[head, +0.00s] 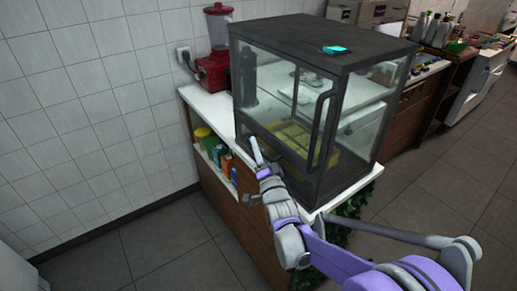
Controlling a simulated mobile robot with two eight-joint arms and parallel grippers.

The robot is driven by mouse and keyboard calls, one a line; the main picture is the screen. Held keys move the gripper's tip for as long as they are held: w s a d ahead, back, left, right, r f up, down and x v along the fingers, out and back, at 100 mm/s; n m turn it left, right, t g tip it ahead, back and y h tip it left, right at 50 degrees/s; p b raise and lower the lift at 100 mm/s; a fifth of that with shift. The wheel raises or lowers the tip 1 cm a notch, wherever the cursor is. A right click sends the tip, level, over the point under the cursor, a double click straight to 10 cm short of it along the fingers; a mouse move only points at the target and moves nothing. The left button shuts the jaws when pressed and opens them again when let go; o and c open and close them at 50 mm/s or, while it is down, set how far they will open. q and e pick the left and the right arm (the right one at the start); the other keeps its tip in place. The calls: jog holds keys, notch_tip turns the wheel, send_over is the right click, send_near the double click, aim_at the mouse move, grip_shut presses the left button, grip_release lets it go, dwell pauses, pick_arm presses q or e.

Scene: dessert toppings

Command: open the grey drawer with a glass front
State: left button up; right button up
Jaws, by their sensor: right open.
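A glass case with a dark grey frame (300,42) stands on the counter. Its glass front has a tall dark vertical handle (322,128) near the right side. The front looks closed, and no separate drawer can be told apart for certain. Through the glass I see a pale shelf and a yellowish tray (292,137) low inside. My right gripper (250,170) is open and empty, at the case's lower front left of the handle. One finger points up over the lower glass, the other down in front of the counter; contact is unclear. My left gripper is out of view.
The white countertop (205,102) carries a red blender (213,70) left of the case. Small bottles and boxes (220,155) fill an open shelf below. A turquoise item (335,50) lies on the case. Grey floor (170,245) is clear at the left; green foliage (352,212) is below right.

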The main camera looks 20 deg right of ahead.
grip_shut()
dwell(1.4)
